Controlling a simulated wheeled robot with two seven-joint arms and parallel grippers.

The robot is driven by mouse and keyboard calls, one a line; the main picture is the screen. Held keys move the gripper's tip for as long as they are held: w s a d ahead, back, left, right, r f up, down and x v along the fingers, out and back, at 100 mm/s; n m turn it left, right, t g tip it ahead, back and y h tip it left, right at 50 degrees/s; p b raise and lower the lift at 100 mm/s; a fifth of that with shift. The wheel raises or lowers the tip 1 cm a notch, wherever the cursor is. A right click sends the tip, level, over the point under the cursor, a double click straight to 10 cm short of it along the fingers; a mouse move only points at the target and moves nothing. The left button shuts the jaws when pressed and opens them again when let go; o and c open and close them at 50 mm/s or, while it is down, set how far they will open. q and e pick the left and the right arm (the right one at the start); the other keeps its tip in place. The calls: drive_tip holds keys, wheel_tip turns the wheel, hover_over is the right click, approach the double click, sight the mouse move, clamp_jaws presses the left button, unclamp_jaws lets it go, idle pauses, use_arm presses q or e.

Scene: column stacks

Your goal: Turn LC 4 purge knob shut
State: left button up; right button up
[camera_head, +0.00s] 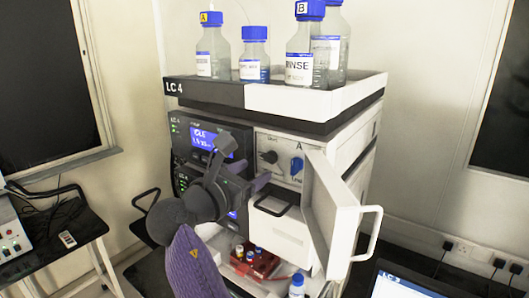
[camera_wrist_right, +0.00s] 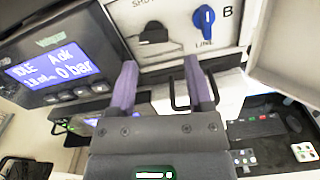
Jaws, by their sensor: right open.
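The LC 4 stack carries an "LC 4" label (camera_head: 175,87) on its top tray. On its pale valve panel, a black knob (camera_head: 269,157) sits left of a blue selector knob (camera_head: 297,165). In the right wrist view the black knob (camera_wrist_right: 153,36) is below lettering that seems to read "SHUT", and the blue knob (camera_wrist_right: 204,18) stands between "LINE" and "B". I cannot tell where the black knob points. My right gripper (camera_head: 250,174) is open and empty, in front of and just below the black knob, apart from it. Its fingertips (camera_wrist_right: 160,70) show in the wrist view. My left gripper is not in view.
A white door (camera_head: 335,215) with a handle stands swung open right of the panel. Blue-capped bottles (camera_head: 300,55) stand in the top tray (camera_head: 330,97). A lit display (camera_head: 208,138) is left of the panel. A red tray (camera_head: 262,268) with small vials is below.

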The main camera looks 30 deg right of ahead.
sight(265, 160)
drive_tip(key=x, duration=0.2)
drive_tip(key=w+p+x, duration=0.1)
drive_tip(key=x, duration=0.1)
drive_tip(key=shift+w+d+f, duration=0.1)
drive_tip(key=shift+w+d, duration=0.05)
drive_tip(key=shift+d, duration=0.15)
drive_tip(key=shift+s, duration=0.25)
drive_tip(key=shift+w, duration=0.15)
drive_tip(key=c, duration=0.3)
clamp_jaws()
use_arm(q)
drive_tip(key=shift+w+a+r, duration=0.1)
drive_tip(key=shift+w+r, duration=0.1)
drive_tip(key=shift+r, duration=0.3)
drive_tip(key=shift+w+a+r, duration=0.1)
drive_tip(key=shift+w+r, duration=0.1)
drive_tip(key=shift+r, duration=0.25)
